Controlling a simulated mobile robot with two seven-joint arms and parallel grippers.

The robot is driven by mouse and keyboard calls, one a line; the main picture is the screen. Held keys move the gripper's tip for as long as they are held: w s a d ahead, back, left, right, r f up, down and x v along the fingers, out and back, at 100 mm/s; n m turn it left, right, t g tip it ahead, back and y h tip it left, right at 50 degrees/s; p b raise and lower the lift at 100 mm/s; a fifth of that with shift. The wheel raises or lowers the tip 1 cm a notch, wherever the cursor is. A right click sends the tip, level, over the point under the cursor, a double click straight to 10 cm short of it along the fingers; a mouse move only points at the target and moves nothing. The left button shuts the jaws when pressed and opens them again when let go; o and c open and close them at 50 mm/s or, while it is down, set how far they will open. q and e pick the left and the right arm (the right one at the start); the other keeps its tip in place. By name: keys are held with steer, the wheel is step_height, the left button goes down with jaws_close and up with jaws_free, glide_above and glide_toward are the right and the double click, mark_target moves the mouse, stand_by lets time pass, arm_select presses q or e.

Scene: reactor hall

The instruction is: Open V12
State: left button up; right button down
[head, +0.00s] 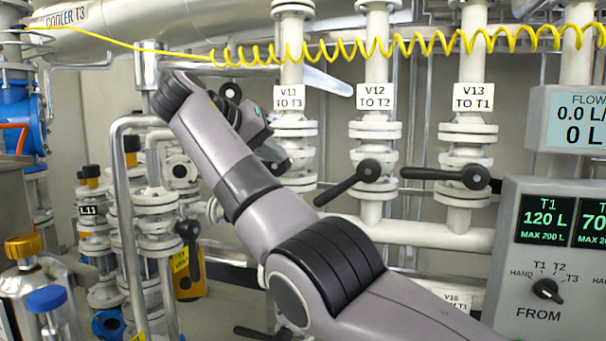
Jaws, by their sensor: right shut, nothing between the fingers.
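The valve labelled V12 TO T2 (374,97) is on a white vertical pipe right of centre. Its black lever (345,186) slants down and to the left from the hub, across the pipe's left side. My right arm comes in from the lower right and reaches up to the left, its wrist folding back. My right gripper (275,158) is shut and empty in front of the V11 pipe, left of the V12 lever and apart from it. My left gripper is not in view.
Valve V13 (470,177) has a black lever pointing left, close to V12's hub. V11's label (289,97) shows, but my gripper and wrist partly hide its valve. A coiled yellow hose (400,45) hangs across the top. A control panel (550,260) stands at right.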

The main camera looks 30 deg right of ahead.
mark_target(346, 184)
arm_select(q)
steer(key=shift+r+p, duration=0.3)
steer(key=shift+p, duration=0.05)
arm_select(e)
steer(key=s+f+x, duration=0.2)
steer(key=x, duration=1)
steer(key=shift+d+f, duration=0.1)
steer(key=shift+f, duration=0.05)
arm_select(q)
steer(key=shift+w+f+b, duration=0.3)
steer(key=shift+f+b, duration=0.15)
steer(key=shift+b, duration=0.05)
arm_select(e)
steer(key=shift+f, duration=0.4)
